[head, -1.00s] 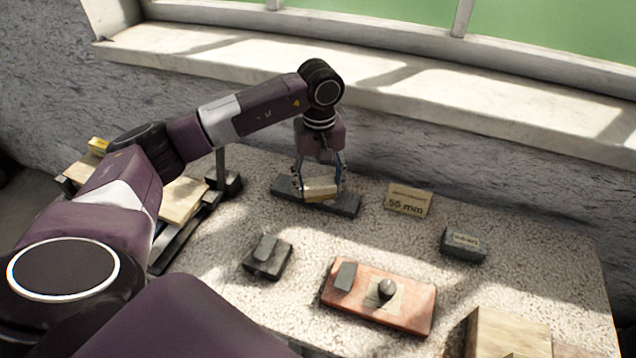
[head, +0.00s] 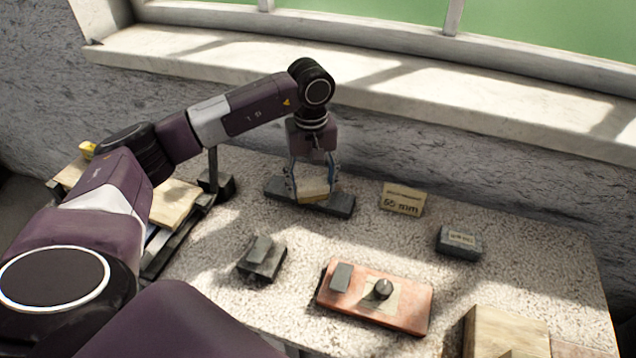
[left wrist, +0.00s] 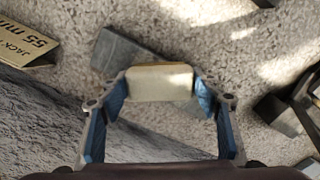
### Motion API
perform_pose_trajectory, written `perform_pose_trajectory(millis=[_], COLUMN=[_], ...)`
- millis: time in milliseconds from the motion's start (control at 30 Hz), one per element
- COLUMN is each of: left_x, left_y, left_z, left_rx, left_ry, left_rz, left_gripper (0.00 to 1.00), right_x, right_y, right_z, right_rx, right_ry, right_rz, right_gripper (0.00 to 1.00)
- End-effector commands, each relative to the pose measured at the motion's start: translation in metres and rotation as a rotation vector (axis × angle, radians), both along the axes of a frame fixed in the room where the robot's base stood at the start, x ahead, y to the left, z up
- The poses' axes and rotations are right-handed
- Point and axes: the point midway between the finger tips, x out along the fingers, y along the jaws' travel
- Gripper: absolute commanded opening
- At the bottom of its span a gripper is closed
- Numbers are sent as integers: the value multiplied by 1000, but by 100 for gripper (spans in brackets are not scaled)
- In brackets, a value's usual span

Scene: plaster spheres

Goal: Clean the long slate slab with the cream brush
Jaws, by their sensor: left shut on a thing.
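The long slate slab (head: 342,207) is a dark grey bar lying on the speckled table near the window sill. My left gripper (head: 312,186) points down over its middle, shut on the cream brush (head: 314,193). The brush is a pale block held crosswise between the fingers and hides the middle of the slab. In the left wrist view the brush (left wrist: 160,82) sits between the blue-padded fingers, with the slab (left wrist: 117,52) passing behind it. I cannot tell whether the brush touches the slab. My right gripper is not in view.
A "55 mm" card (head: 403,200) stands right of the slab. A labelled dark block (head: 460,243), a dark stepped block (head: 262,258), a reddish board (head: 400,312) with a knob, and a wooden block (head: 507,335) stand nearer. A wooden board (head: 174,203) lies left. Bare tabletop lies between.

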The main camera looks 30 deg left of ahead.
Motion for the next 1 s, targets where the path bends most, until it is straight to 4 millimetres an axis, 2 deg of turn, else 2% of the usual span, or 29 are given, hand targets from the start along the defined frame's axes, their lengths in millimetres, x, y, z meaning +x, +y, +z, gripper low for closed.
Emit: perform_pose_trajectory(millis=[500, 1000], left_x=[-16, 0], left_y=[15, 0], left_z=[-1, -1], left_rx=[-1, 0], left_ry=[-1, 0], left_rz=[0, 0], left_gripper=[38, 38], right_x=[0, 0], right_y=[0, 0], right_z=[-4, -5], right_rx=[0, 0], right_ry=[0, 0], right_rz=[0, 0], right_gripper=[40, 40])
